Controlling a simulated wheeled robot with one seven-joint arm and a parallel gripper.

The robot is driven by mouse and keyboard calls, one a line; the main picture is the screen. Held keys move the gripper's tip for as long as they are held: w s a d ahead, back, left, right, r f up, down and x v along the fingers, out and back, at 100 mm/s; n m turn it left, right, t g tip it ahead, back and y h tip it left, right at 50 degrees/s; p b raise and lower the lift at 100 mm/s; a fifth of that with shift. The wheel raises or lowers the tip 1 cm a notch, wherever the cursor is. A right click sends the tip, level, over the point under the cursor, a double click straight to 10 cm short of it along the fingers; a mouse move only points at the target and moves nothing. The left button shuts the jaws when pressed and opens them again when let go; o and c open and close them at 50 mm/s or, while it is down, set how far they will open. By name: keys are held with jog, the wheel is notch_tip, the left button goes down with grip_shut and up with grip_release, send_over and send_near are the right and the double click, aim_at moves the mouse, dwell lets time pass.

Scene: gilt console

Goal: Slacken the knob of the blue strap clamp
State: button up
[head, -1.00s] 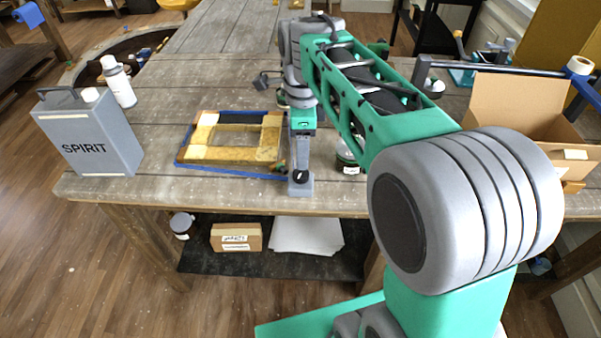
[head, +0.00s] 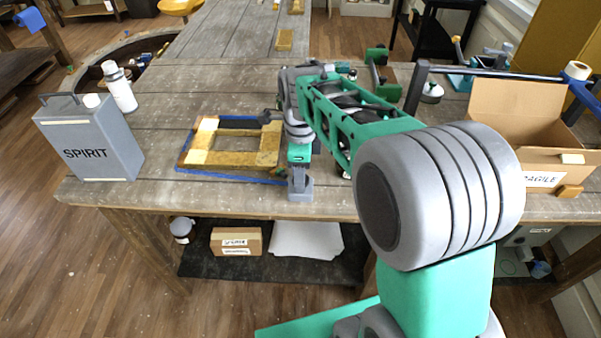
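The blue strap (head: 236,177) runs around a gilt frame (head: 240,158) lying on the bench. The grey clamp body (head: 301,194) lies at the frame's front right corner, near the bench's front edge. My gripper (head: 299,172) is low over this clamp body, pointing down, below the green wrist part. The black knob is hidden behind my gripper now. The fingers are small and blend with the grey clamp, so I cannot tell whether they touch or grip the knob.
A grey SPIRIT can (head: 90,140) and a white bottle (head: 119,88) stand at the left. An open cardboard box (head: 525,150) is at the right. A green tool (head: 382,78) stands behind my arm.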

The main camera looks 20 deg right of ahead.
grip_shut()
